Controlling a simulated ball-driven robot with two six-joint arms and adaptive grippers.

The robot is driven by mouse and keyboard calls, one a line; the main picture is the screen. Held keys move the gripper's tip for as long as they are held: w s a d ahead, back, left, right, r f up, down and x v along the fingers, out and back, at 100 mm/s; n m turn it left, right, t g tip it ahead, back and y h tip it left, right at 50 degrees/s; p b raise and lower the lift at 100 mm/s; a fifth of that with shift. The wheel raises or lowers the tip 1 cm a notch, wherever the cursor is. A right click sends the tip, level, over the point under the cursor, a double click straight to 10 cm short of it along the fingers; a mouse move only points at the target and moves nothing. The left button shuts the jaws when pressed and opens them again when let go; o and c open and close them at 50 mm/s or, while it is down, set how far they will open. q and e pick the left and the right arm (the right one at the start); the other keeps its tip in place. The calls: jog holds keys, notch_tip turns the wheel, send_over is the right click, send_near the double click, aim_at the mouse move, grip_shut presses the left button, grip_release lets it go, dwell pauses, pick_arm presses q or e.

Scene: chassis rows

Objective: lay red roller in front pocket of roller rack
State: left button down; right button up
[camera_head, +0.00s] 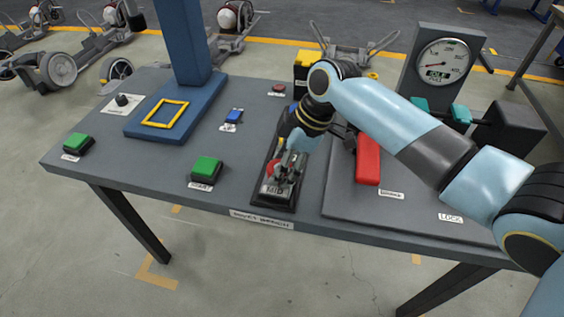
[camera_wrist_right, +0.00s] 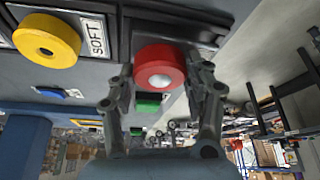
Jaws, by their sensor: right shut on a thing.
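The red roller (camera_head: 273,168) is partly hidden by my right gripper (camera_head: 284,166) in the head view. My left gripper is not in view.
A yellow roller (camera_wrist_right: 45,40) lies beside a SOFT label. Green buttons (camera_head: 206,169) and a blue button (camera_head: 234,115) are left of the rack. A red bar (camera_head: 368,160) is close on the right, before the gauge (camera_head: 442,60). A blue column (camera_head: 183,45) rises at the back left.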

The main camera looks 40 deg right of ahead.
dwell(0.3)
jog(key=shift+r+p, duration=0.1)
jog(key=shift+p, duration=0.2)
jog(key=shift+f, duration=0.3)
jog(key=shift+f+b, duration=0.45)
jog(key=shift+f, duration=0.1)
jog(key=o, duration=1.4)
jog(key=v, duration=1.2)
